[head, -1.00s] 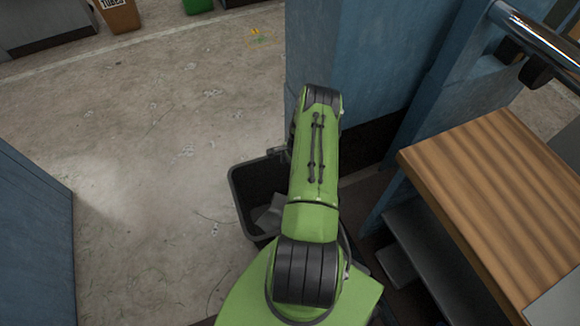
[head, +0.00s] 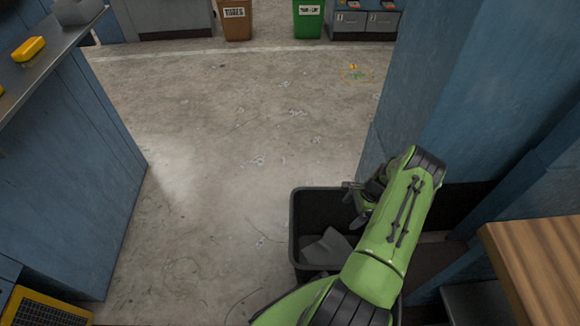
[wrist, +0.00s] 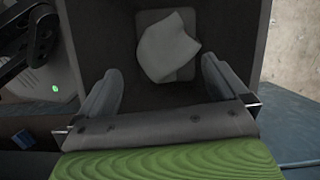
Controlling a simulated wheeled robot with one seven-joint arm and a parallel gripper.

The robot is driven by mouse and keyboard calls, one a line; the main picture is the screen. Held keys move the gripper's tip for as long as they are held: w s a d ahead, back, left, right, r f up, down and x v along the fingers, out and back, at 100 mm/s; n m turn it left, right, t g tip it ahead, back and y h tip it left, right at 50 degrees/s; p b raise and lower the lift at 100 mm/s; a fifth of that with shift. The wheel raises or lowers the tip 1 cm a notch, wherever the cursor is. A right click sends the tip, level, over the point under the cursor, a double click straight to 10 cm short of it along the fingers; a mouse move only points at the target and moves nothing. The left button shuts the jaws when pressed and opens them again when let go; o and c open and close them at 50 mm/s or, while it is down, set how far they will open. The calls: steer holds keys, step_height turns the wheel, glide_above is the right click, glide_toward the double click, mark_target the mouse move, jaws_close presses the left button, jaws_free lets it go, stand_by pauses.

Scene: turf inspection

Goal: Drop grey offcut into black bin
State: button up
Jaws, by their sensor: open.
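The black bin (head: 296,222) stands on the floor in the lower middle of the head view, partly covered by my green arm. The grey offcut (head: 328,247) lies inside the bin, and in the wrist view the offcut (wrist: 167,48) rests on the bin's floor, beyond the fingertips. My gripper (head: 358,203) is over the bin's opening, and in the wrist view my gripper (wrist: 160,85) has its two fingers wide apart with nothing between them. The bin's inner wall (wrist: 232,35) surrounds the offcut in that view.
A blue column (head: 450,100) stands close to the right of the bin, with a wooden-topped bench (head: 540,265) at lower right. A blue cabinet (head: 70,170) is at left. Brown (head: 236,20) and green (head: 308,18) bins stand far back. The floor between is clear.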

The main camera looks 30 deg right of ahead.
steer(key=w+a+r+n+g+p, duration=0.1)
steer(key=w+a+r+n+p, duration=0.2)
steer(key=r, duration=0.5)
steer(key=w+a+r+n+g+p, duration=0.2)
steer(key=a+r+n+p, duration=0.4)
steer(key=a+r, duration=0.3)
steer(key=w+a+r+n+g+h+p, duration=0.1)
steer(key=w+a+r+n+p, duration=0.3)
steer(key=a+r, duration=0.4)
steer(key=n+p, duration=0.1)
steer(key=p, duration=0.1)
steer(key=shift+w+r+p, duration=0.25)
steer(key=shift+w+p, duration=0.05)
steer(key=shift+w, duration=0.05)
steer(key=shift+d+r, duration=0.1)
